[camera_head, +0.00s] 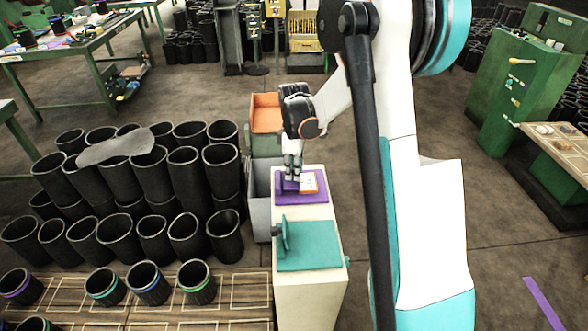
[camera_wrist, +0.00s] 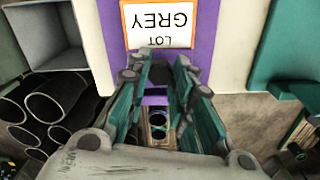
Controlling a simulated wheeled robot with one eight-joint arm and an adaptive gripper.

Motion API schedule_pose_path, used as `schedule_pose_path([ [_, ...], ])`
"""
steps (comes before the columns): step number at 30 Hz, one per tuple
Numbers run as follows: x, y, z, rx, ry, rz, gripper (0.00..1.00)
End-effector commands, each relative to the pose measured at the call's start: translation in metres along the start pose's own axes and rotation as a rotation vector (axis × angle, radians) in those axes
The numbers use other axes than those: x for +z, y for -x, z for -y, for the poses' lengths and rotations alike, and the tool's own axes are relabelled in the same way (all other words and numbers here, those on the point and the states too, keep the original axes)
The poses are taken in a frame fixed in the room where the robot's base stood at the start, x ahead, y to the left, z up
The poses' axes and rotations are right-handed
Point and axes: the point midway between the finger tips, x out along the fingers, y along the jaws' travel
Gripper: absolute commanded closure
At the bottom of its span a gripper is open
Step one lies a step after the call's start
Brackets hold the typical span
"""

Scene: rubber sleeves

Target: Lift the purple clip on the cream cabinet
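The cream cabinet (camera_head: 308,300) stands in the middle of the head view. A purple board (camera_head: 318,197) lies on its top, with an orange-framed card (camera_head: 308,183) reading "LOT GREY" in the wrist view (camera_wrist: 158,22). The purple clip (camera_head: 289,186) is at the board's left edge. In the wrist view a small purple part of it (camera_wrist: 155,99) shows between my fingers; the rest is hidden. My gripper (camera_head: 292,174) points down at the clip. Its teal-padded fingers (camera_wrist: 160,85) are apart, one on each side of the clip, with gaps visible.
A teal board (camera_head: 310,245) with an upright teal clip (camera_head: 284,236) lies on the cabinet's nearer part. A grey bin (camera_head: 259,200) stands against the cabinet's left side, and an orange bin (camera_head: 266,112) behind. Many black sleeves (camera_head: 150,180) are stacked at left.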

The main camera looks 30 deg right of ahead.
Motion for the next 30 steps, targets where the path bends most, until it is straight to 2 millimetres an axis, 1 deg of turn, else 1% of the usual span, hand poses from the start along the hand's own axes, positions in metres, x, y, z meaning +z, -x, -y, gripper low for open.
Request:
schedule_pose_path([
  [8,-0.001,0.0,0.0,0.002,0.001,0.007,1.0],
  [14,-0.004,0.002,0.001,0.016,0.002,0.062,1.0],
  [20,-0.012,0.006,0.003,0.05,0.005,0.187,1.0],
  [30,-0.029,0.01,0.007,0.134,0.004,0.489,1.0],
])
